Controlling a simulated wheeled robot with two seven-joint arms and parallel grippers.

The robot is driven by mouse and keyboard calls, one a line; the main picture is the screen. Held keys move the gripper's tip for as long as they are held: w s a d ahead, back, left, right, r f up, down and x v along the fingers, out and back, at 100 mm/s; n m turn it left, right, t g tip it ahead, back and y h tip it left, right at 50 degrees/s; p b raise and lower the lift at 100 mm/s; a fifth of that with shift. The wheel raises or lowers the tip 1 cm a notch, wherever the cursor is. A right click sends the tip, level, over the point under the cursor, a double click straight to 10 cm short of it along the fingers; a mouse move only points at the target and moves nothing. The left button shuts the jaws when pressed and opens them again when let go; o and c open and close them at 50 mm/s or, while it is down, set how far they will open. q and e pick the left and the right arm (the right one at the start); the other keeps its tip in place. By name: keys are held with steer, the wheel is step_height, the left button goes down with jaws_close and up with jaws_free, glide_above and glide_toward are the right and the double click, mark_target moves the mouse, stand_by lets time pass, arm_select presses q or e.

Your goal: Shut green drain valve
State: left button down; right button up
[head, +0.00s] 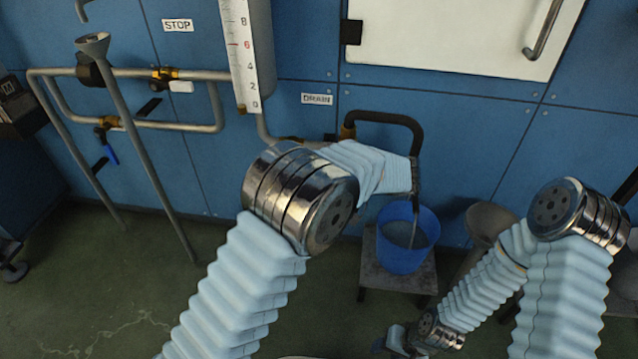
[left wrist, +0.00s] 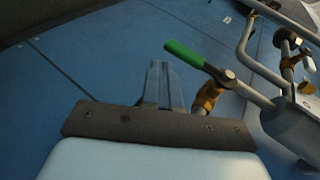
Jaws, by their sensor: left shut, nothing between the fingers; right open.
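The green valve lever (left wrist: 190,54) shows in the left wrist view, joined at its right end to a pivot above a brass valve body (left wrist: 207,97). My left gripper (left wrist: 165,72) is shut and empty, its fingertips close beside the lever's free left end. I cannot tell whether they touch. In the head view the lever and left fingers are hidden behind my left forearm, below the DRAIN label (head: 317,99). A black hose (head: 390,118) bends down above a blue bucket (head: 402,250), with a greyish stream under it. My right gripper (head: 388,344) is low at the bottom, small and dark.
The bucket stands on a small stool (head: 372,272). A tank with a scale (head: 240,55) hangs above the drain pipe. Pipes (head: 205,128) with a blue-handled valve (head: 108,150) and a funnel (head: 93,43) stand at left. Blue panels form the back wall.

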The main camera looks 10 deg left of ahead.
arm_select(q)
steer(key=s+d+r+p, duration=0.1)
steer(key=s+d+r, duration=0.1)
steer(key=d, duration=0.8)
steer(key=shift+s+p, duration=0.3)
steer(key=shift+s, duration=0.3)
